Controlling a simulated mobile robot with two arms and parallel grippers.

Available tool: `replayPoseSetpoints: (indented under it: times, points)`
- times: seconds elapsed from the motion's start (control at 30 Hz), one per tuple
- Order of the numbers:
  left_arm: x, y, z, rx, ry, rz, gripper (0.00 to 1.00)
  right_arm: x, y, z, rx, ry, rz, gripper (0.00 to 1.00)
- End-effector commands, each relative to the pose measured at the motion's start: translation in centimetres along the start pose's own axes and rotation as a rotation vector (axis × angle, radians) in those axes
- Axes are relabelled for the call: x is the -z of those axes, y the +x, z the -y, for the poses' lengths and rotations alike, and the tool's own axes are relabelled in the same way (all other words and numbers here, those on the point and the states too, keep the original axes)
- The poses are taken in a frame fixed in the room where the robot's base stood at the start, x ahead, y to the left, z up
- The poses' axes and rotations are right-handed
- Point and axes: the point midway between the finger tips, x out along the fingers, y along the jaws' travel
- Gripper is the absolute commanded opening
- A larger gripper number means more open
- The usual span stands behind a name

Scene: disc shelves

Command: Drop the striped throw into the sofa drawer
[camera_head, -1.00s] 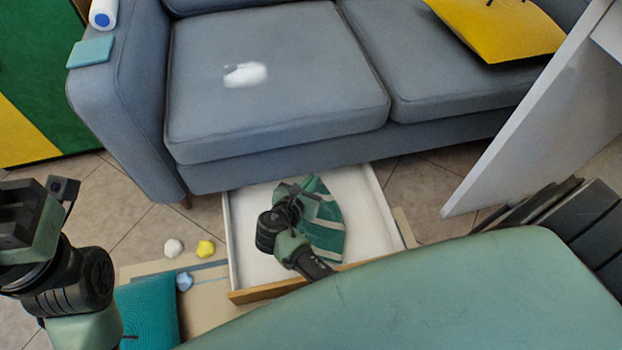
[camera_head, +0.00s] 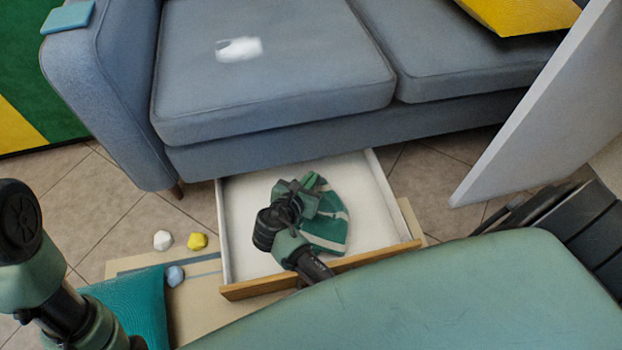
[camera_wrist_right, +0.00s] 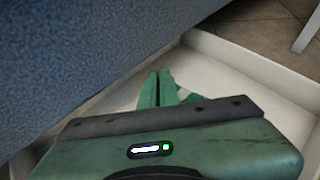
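The striped throw (camera_head: 328,232), green with pale stripes, is bunched in the open sofa drawer (camera_head: 366,210). My right gripper (camera_head: 312,182) is inside the drawer's outline, over the throw's upper left part. In the right wrist view its two green fingers (camera_wrist_right: 158,88) are almost together, with a bit of the throw (camera_wrist_right: 188,97) showing beside them. The fingers look shut on the throw, though the pinched cloth is mostly hidden. The drawer's pale floor and wall (camera_wrist_right: 245,62) show around them. My left arm is at the left edge; its gripper is out of view.
The grey-blue sofa (camera_head: 270,75) stands right above and behind the drawer. A white panel (camera_head: 540,110) rises at right. A teal cushion (camera_head: 130,305) and small white, yellow (camera_head: 197,242) and blue lumps lie left of the drawer. A green padded surface (camera_head: 430,300) fills the front.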

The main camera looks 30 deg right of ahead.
Motion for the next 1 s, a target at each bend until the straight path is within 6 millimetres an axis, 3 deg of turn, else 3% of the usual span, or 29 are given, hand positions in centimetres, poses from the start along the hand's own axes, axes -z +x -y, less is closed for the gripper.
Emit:
replayPoseSetpoints:
  times: [0.07, 0.17, 0.4, 0.5, 0.73, 0.77, 0.87, 1.0]
  points:
    - [0.0, 0.02, 0.0, 0.0, 0.0, 0.0, 0.36, -0.02, -0.02, 0.0, 0.0, 0.0, 0.0, 0.0]
    - [0.0, 0.01, 0.0, 0.0, 0.0, 0.0, 0.36, -0.01, -0.02, -0.01, 0.0, 0.0, 0.0, 0.27]
    - [0.03, 0.02, -0.01, 0.0, 0.0, -0.001, 0.36, -0.01, -0.02, -0.01, 0.0, 0.0, 0.0, 0.27]
    - [0.04, 0.02, -0.01, 0.0, 0.0, -0.001, 0.36, -0.01, -0.01, -0.02, 0.0, 0.0, 0.0, 0.52]
    - [0.05, 0.02, -0.01, 0.0, -0.001, -0.002, 0.36, -0.01, -0.01, -0.02, 0.0, 0.0, 0.0, 0.55]
    - [0.05, 0.02, -0.01, 0.0, -0.001, -0.002, 0.36, -0.01, -0.01, -0.02, 0.0, 0.0, 0.0, 0.57]
    - [0.05, 0.01, -0.01, 0.0, -0.001, -0.002, 0.36, -0.02, -0.01, -0.02, 0.0, 0.0, 0.0, 0.85]
    - [0.04, 0.01, -0.01, 0.0, -0.001, -0.001, 0.36, -0.01, -0.01, -0.01, 0.0, 0.0, 0.0, 0.87]
